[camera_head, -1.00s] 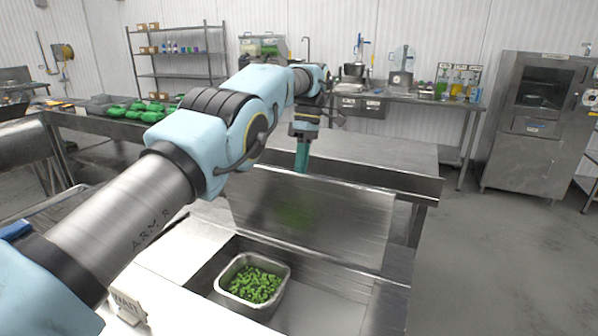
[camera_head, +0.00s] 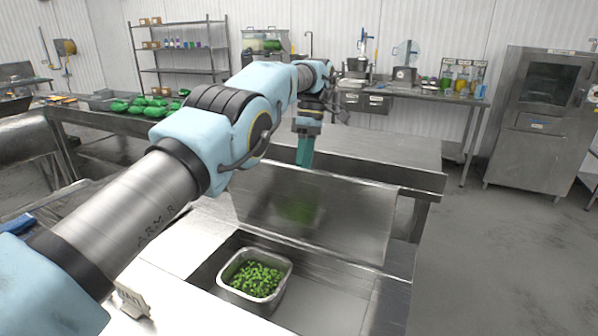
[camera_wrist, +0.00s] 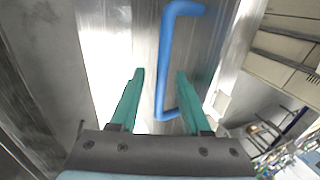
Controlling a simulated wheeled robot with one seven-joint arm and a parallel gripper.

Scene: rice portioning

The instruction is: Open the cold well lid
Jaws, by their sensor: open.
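The cold well lid (camera_head: 345,222) is a steel panel standing raised and tilted back behind the well opening in the head view. Its far face is hidden there. The cold well (camera_head: 345,297) is uncovered and holds a steel pan (camera_head: 226,288) of green pieces. My gripper (camera_head: 304,165), with teal fingers, is behind the lid's upper edge; its tips are partly hidden. In the wrist view, the lid's blue handle (camera_wrist: 166,55) runs up from between the two spread fingers of my gripper (camera_wrist: 160,75). I cannot tell whether a finger touches it.
A steel table (camera_head: 385,155) stands close behind the lid. A counter with green items (camera_head: 150,106) is at the left. A small sign (camera_head: 132,300) stands at the front left. Open floor (camera_head: 500,270) lies to the right.

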